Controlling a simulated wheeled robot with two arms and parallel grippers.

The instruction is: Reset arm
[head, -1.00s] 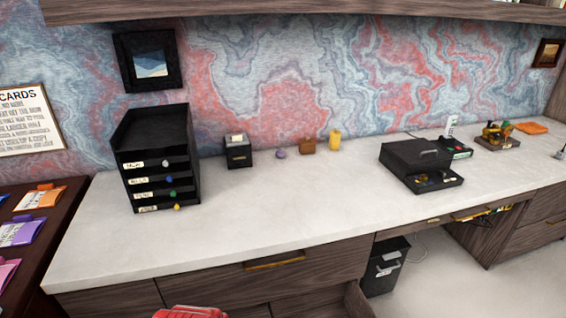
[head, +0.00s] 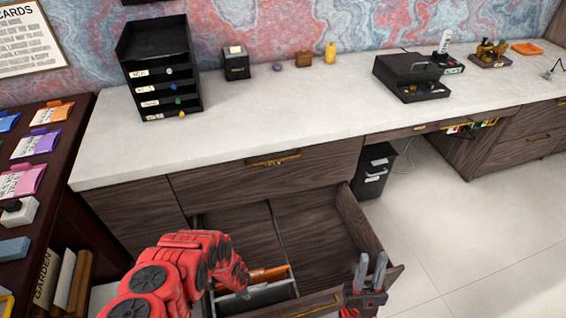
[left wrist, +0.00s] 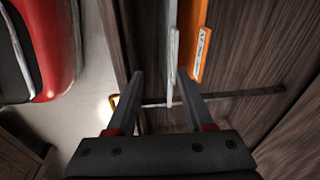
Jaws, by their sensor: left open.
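My left arm (head: 180,268) reaches in from the left over the open drawer (head: 318,232) in the head view; its fingers cannot be made out there. In the left wrist view my left gripper (left wrist: 162,76) is open, with a thin grey edge (left wrist: 172,45) between its fingers, near the right one. I cannot tell whether they touch. An orange folder (left wrist: 200,35) lies just right of it. My right gripper (head: 371,258) points up beside the drawer's right front corner, fingers apart and empty. The drawer's left part has a grey file holder (head: 290,287) with an orange folder (head: 268,275).
The white desktop (head: 260,115) holds a black drawer tower (head: 158,60), a black case (head: 405,72) and small items along the back. A black bin (head: 372,172) stands right of the drawer. A dark shelf with coloured folders (head: 36,143) is at the left.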

